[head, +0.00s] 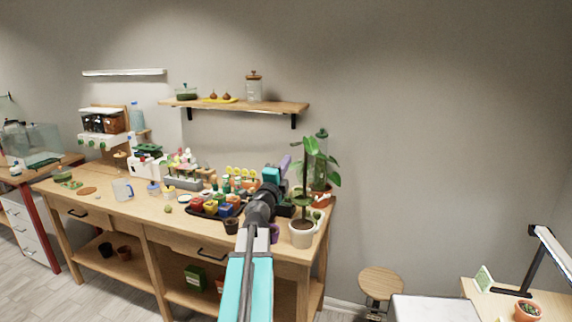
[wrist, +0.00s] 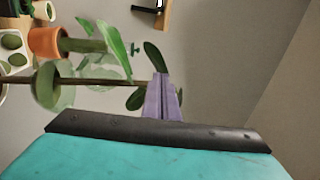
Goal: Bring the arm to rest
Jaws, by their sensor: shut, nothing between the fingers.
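My gripper (head: 286,163) is at the end of my raised arm, over the right end of the wooden workbench (head: 140,208). Its purple fingers are together with nothing between them. They also show in the wrist view (wrist: 162,98), pointing away from the teal and black wrist. A tall leafy plant in a white pot (head: 302,234) stands just right of the gripper in the head view. In the wrist view a green leaf (wrist: 154,57) lies close to the fingertips in the picture. I cannot tell whether they touch.
A wall shelf (head: 240,105) with jars hangs behind the bench. A dark tray (head: 203,212) with coloured pots lies left of my arm. A round stool (head: 381,281) and a table with a lamp (head: 524,293) stand to the right. The wrist view shows an orange pot (wrist: 44,42).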

